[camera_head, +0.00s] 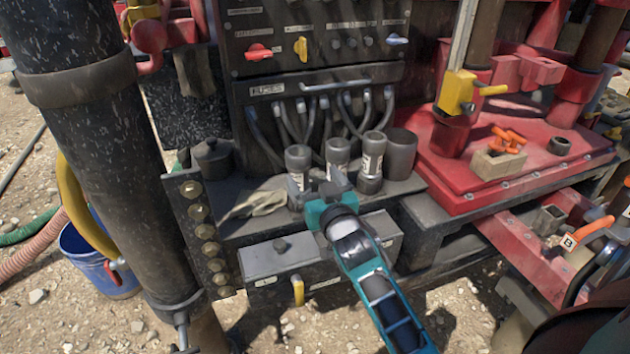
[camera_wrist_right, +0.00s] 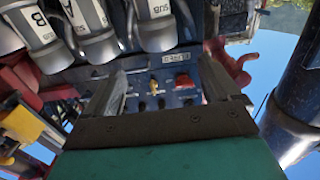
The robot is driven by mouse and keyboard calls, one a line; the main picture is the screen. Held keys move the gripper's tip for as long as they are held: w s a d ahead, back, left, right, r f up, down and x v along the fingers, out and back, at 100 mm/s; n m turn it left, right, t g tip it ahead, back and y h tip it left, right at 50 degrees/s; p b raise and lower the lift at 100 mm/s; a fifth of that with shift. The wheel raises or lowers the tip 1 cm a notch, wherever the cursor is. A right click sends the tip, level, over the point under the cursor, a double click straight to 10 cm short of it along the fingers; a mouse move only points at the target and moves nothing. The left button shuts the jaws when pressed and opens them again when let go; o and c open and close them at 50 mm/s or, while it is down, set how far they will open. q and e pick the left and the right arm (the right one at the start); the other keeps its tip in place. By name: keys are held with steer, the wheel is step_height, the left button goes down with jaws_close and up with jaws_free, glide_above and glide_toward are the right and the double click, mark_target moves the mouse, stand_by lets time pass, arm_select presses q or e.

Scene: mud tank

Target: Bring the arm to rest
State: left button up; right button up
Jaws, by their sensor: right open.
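My right arm (camera_head: 375,275) reaches in from the bottom of the head view. Its teal-backed gripper (camera_head: 318,184) is over the dark shelf, in front of the grey cylinders. In the right wrist view the two fingers of the gripper (camera_wrist_right: 163,85) are spread apart, with nothing held between them. The control panel (camera_wrist_right: 170,82) shows behind the gap. My left gripper is not in view.
Three labelled grey cylinders (camera_head: 372,160) stand on the shelf (camera_head: 240,228), close to the gripper; a dark cup (camera_head: 401,152) is beside them. Hoses hang behind. A thick black column (camera_head: 90,140) stands left. A red platform (camera_head: 450,178) is at right.

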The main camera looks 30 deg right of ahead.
stand_by(0.3)
steer(key=s+a+f+n+g+y, duration=0.2)
steer(key=s+a+f, duration=0.4)
steer(key=s+f, duration=0.3)
steer(key=s+a+f+n+g+y, duration=0.3)
steer(key=s+a+f, duration=0.4)
steer(key=s, duration=0.5)
step_height(320, 180, down, 2)
steer(key=shift+s+f+g+y, duration=0.15)
steer(key=shift+g+y, duration=0.35)
steer(key=shift+g, duration=0.4)
